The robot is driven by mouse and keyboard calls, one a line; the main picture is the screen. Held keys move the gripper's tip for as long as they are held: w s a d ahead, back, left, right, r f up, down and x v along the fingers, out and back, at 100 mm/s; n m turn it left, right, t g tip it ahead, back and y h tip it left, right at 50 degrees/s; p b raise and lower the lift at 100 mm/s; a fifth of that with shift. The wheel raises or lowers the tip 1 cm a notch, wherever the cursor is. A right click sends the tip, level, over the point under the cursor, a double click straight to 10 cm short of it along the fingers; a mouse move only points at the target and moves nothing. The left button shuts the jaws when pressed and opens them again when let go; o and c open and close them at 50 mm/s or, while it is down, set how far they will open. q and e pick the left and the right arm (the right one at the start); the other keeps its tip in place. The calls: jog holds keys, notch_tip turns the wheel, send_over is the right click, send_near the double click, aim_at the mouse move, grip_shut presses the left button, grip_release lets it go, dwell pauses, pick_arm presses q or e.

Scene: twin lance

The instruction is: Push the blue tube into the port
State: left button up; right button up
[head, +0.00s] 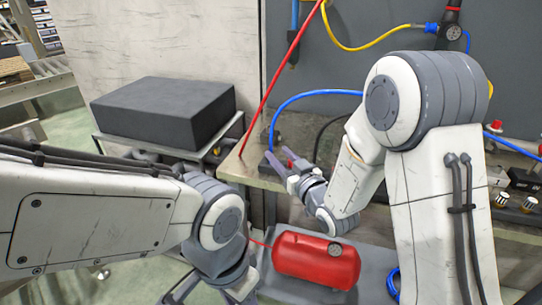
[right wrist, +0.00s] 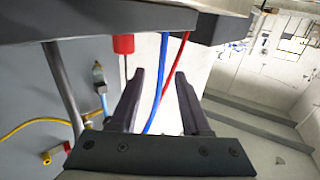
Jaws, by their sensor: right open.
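The blue tube (head: 305,95) arcs over the back of the workbench and comes down toward my right gripper (head: 279,155). In the right wrist view, the fingers of my right gripper (right wrist: 159,73) are apart, and the blue tube (right wrist: 157,85) runs through the picture between them. I cannot tell how far it is from the fingers. A red cylindrical fitting (right wrist: 123,44) sits under the bench edge in that view; I cannot tell whether it is the port.
A red hose (head: 292,48) slants down beside the tube and also shows in the right wrist view (right wrist: 174,66). A red tank (head: 316,258) with a gauge lies below the workbench (head: 238,168). A dark block (head: 165,110) rests on a stand at left.

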aim_at(271, 148)
jog(key=p+x, duration=0.1)
jog(key=x, duration=0.4)
jog(key=shift+a+f, duration=0.1)
grip_shut()
